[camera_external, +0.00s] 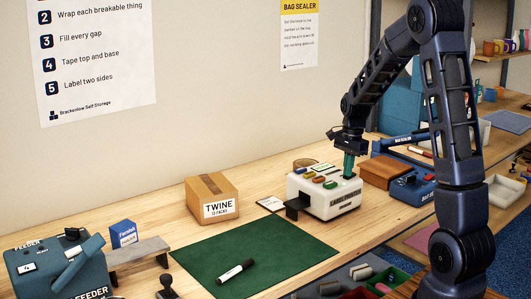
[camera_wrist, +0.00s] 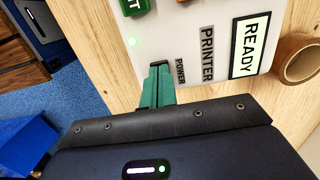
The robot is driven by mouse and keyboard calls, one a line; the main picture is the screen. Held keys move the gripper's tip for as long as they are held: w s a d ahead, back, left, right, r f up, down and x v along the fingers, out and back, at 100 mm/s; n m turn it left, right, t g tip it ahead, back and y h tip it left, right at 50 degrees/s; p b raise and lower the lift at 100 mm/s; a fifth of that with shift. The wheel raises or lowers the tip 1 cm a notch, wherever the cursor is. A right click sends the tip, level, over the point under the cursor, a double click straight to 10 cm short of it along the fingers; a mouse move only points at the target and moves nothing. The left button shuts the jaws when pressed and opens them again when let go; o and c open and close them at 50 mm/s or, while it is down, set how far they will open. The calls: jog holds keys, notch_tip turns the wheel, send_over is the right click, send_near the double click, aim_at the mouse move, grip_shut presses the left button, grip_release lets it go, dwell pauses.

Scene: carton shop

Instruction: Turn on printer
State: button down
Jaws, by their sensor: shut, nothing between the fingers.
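The label printer (camera_external: 316,203) is a white box on the wooden bench, with several coloured buttons on top and a dark tray on its left side. My gripper (camera_external: 349,172) is shut and empty, pointing down at the printer's right rear part. Its green fingers (camera_wrist: 158,72) end beside the POWER label. The dark part at their tips hides the switch area, and I cannot tell whether they touch it.
A TWINE carton (camera_external: 211,188) and a green mat (camera_external: 253,255) with a marker (camera_external: 236,270) lie left of the printer. A blue bag sealer (camera_external: 415,190) stands right. A tape roll (camera_wrist: 300,60) sits close by the printer. A blue feeder (camera_external: 50,270) is front left.

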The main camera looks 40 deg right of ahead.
jog(key=shift+s+d+f, duration=0.1)
jog(key=shift+d, duration=0.8)
notch_tip(320, 180, up, 14)
jog(key=d, duration=0.2)
dwell(0.5)
jog(key=shift+a, duration=0.15)
jog(key=shift+a+r+y, duration=0.2)
jog(key=shift+a+y, duration=0.1)
jog(key=shift+a, duration=0.4)
